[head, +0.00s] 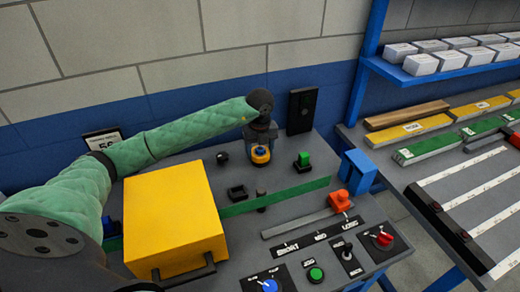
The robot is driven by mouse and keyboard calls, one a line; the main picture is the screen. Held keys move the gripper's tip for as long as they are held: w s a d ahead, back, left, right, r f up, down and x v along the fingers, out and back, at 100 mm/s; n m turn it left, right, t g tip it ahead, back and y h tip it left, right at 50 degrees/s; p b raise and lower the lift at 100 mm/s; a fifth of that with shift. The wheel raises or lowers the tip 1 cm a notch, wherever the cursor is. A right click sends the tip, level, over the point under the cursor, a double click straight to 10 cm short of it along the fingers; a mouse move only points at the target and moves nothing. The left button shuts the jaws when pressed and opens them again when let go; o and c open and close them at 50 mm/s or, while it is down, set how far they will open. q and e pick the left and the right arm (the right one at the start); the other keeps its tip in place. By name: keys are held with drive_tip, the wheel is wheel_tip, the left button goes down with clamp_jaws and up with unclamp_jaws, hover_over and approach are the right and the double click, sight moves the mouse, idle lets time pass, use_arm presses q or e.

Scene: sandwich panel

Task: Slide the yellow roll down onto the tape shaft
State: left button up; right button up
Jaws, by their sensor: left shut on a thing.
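My left gripper (261,146) points down and is shut on the roll from above. A short dark upright post (262,200) stands in front of the roll, by the green strip; I cannot tell whether it is the tape shaft. Whatever lies directly under the roll is hidden, and I cannot tell whether the roll touches anything below. My right gripper is not in view.
A large yellow box-shaped cover (173,215) stands left of the gripper, under my left arm. A green button block (303,162) sits to the right of the roll. A black bracket (237,193) lies in front. Red, blue and green controls line the front edge.

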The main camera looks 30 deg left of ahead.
use_arm(q)
drive_tip(key=shift+f, duration=0.45)
drive_tip(key=o, duration=1.1)
drive_tip(key=shift+r, duration=0.1)
drive_tip(key=shift+r+p, duration=1.65)
drive_tip(key=shift+r, duration=3.05)
